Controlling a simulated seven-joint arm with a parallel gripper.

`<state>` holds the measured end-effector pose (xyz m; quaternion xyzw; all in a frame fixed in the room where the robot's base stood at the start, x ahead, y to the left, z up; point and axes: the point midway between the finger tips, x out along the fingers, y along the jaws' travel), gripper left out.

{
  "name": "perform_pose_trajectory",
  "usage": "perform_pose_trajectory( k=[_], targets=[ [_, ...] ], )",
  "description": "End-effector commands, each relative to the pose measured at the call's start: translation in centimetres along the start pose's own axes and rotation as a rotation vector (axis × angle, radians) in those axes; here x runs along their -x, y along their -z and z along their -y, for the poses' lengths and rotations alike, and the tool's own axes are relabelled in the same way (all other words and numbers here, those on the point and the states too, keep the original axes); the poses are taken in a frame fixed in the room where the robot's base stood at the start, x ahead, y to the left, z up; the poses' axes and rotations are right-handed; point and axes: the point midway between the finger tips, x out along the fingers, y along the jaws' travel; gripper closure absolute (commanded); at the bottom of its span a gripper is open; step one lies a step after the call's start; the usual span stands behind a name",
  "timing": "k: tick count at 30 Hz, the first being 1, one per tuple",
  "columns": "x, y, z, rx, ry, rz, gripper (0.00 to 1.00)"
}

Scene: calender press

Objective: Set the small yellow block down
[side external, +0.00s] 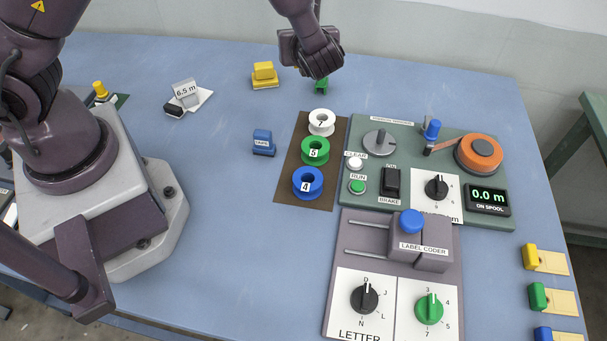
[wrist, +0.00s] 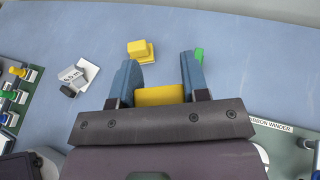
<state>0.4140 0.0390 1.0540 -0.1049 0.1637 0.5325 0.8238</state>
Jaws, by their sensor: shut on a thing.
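My gripper (wrist: 161,68) is shut on a small yellow block (wrist: 160,95), which sits between its two blue-grey fingers in the wrist view. In the side external view my gripper (side external: 318,62) is above the back of the blue table, and the held block is hidden there. Another yellow piece, with a raised block on a wider base (side external: 264,75), stands on the table left of my gripper. It also shows ahead of the fingers in the wrist view (wrist: 140,50). I cannot tell the held block's height above the table.
A green block (side external: 321,86) stands just below my gripper in the side view. A brown mat (side external: 290,188) with white, green and blue spools lies in front, beside the ribbon winder panel (side external: 390,136). A blue stamp (side external: 263,142) stands left.

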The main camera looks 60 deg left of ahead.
Motion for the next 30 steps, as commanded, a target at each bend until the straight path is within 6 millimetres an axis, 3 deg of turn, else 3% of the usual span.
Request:
perform_pose_trajectory(
  k=[8,15,23,30],
  targets=[
    [2.3,4.2,-7.2,0.233,-0.574,0.000,0.80],
    [7.6,8.0,-12.0,0.459,-1.118,0.000,0.80],
    [15.5,11.2,-14.1,0.699,-1.696,0.001,0.80],
    [23.2,12.3,-12.7,0.909,-2.197,0.001,0.80]
  ],
)
